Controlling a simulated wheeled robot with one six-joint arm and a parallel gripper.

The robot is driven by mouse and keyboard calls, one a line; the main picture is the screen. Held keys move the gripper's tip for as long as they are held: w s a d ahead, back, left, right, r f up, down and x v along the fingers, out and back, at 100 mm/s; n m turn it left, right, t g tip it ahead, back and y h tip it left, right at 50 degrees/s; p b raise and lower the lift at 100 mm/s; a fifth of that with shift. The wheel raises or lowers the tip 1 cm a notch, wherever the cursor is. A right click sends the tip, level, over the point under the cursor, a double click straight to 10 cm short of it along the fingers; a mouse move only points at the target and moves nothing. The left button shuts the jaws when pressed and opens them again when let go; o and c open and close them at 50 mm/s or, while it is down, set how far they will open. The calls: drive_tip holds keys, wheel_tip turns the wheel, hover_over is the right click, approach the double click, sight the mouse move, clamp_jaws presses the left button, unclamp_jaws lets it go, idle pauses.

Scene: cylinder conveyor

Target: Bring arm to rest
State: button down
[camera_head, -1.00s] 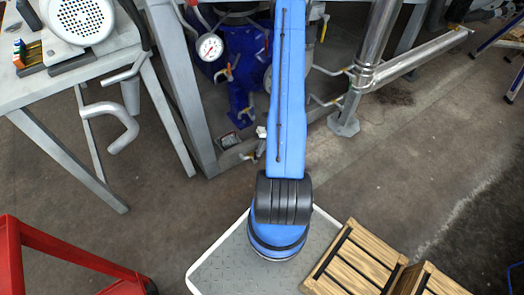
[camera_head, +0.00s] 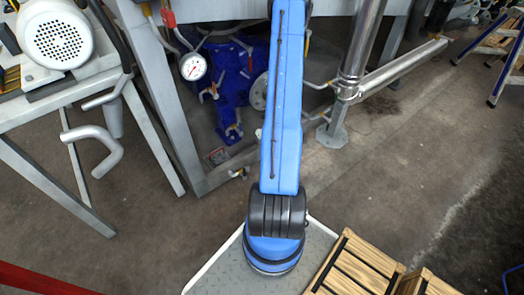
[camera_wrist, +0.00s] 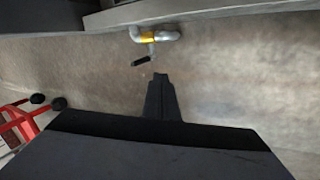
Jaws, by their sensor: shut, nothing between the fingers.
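My arm is blue with black joint covers and stands extended away from the camera in the head view, over a grey plate of my own body. My gripper is outside the head view. In the wrist view my gripper (camera_wrist: 160,78) shows as dark fingers closed together, with nothing between them. It points over bare grey-brown floor, apart from any object.
A grey frame with blue machinery and a pressure gauge (camera_head: 193,66) stands ahead. A workbench (camera_head: 60,99) with a motor is at left. Slatted wooden crates (camera_head: 350,270) are at lower right. A yellow-banded pipe fitting (camera_wrist: 150,37) shows in the wrist view.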

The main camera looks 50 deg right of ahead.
drive_tip(key=shift+v, duration=1.45)
drive_tip(key=shift+a, duration=0.1)
